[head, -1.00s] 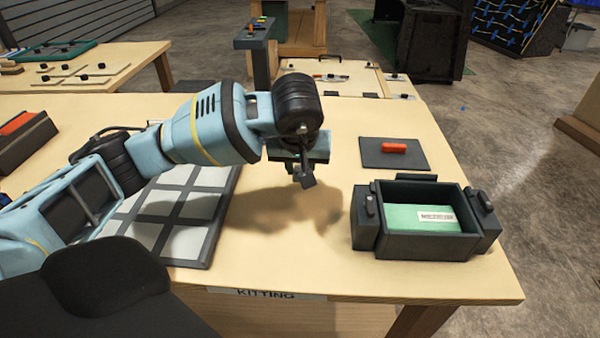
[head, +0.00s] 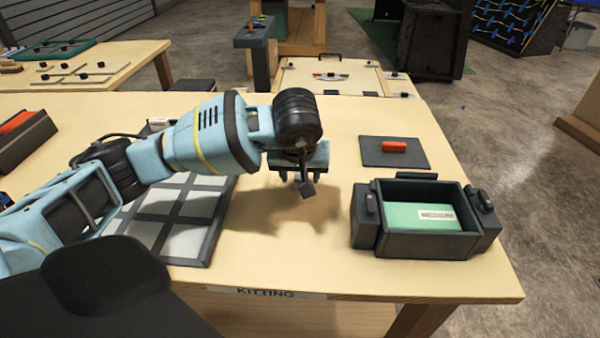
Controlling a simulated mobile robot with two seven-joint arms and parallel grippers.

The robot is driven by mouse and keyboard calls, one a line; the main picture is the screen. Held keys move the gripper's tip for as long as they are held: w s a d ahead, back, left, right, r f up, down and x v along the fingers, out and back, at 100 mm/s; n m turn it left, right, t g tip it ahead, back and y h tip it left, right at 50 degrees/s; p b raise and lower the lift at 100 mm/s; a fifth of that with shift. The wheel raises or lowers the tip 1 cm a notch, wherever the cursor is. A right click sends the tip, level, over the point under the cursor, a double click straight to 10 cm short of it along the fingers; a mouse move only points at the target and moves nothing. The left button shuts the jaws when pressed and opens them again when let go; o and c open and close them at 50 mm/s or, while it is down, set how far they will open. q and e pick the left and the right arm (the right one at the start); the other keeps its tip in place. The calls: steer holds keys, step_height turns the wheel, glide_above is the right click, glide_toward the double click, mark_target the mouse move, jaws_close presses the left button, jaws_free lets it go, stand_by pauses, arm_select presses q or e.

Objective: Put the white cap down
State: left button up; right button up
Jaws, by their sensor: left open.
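My left gripper (head: 298,178) hangs over the bare table between the gridded tray and the dark bin. Its fingers point down and are apart, and I see nothing white between them. A small white object (head: 158,124) shows just behind my left forearm. It may be the white cap, but it is partly hidden and too small to tell. My right gripper is not in view.
A dark tray with pale square cells (head: 185,241) lies partly under my left arm. A dark bin (head: 416,249) with a green labelled floor stands right. Behind it, a red block (head: 395,146) lies on a dark mat (head: 370,154). The front middle table (head: 290,262) is clear.

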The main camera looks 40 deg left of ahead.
arm_select(q)
steer(key=shift+s+r, duration=0.1)
steer(key=shift+r, duration=0.45)
steer(key=v, duration=1.1)
steer(key=shift+p, duration=0.45)
steer(key=shift+o, duration=0.5)
steer(key=shift+d+r, duration=0.1)
steer(key=shift+d, duration=0.05)
